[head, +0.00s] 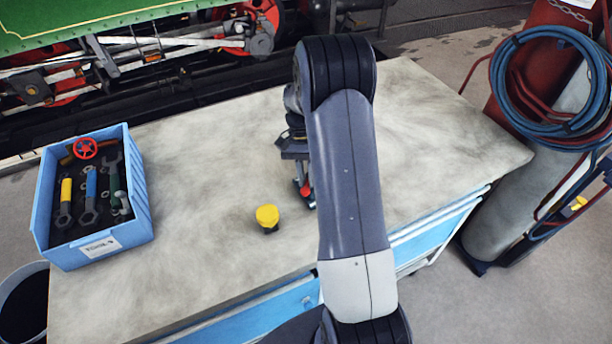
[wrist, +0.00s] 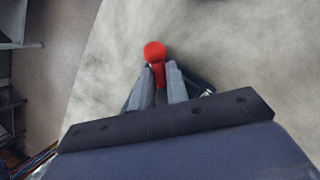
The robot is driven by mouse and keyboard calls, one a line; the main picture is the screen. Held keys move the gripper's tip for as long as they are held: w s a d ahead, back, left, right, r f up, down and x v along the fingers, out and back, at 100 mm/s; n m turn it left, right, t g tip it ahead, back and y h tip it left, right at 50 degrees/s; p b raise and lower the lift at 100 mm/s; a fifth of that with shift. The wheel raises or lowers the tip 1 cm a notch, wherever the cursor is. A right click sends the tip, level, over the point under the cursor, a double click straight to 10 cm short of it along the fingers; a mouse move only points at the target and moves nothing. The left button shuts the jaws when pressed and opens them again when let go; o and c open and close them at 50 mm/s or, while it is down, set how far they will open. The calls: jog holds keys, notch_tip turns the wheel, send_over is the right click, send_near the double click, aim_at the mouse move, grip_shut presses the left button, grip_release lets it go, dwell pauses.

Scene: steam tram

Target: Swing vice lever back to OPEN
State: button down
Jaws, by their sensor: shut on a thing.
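The vice lever has a round red knob (wrist: 155,52) and a red shaft. In the wrist view my gripper (wrist: 160,75) has its two grey fingers on either side of the shaft, just below the knob, and is shut on it. A dark part of the vice (wrist: 200,82) shows beside and behind the right finger. In the head view the red lever (head: 306,190) shows beside my arm, low over the bench. My arm hides most of the vice and the fingertips there. No OPEN marking can be read in either view.
A yellow-topped object (head: 267,217) stands on the workbench (head: 200,165) left of the lever. A blue tool crate (head: 140,200) sits at the bench's left end. Gas cylinders with coiled hoses (head: 500,200) stand beyond the right end. The bench's right part is clear.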

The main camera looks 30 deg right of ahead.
jog(key=c, duration=1.4)
grip_release()
jog(key=b+v, duration=0.1)
jog(key=v, duration=0.9)
jog(key=shift+w+d+r, duration=0.1)
jog(key=shift+w+r, duration=0.05)
jog(key=shift+r, duration=0.2)
jog(key=p+x, duration=0.1)
jog(key=x, duration=1)
jog(key=shift+r, duration=0.1)
